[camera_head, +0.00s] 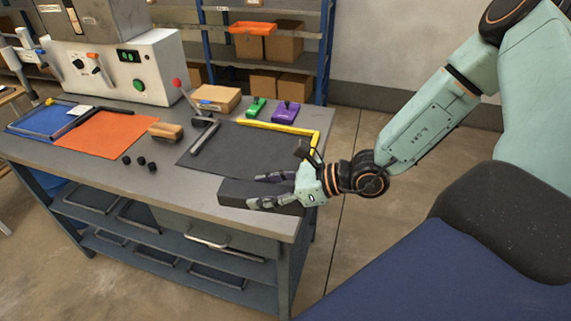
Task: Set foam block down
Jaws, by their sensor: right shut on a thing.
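The foam block (234,191) is a long dark grey block at the near right corner of the workbench. My right gripper (256,190) comes in from the right and is shut on the foam block, with one finger along its far side and one along its near side. The block lies level, at or just above the bench top; I cannot tell whether it touches. The gripper covers its right end. My left gripper is not in view.
Behind the block lies a black mat (225,150) with a yellow edge strip (290,130) and a dark metal tool (205,135). Green (256,107) and purple (285,112) items stand further back. Small black pieces (140,161) and an orange mat (105,134) lie left.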

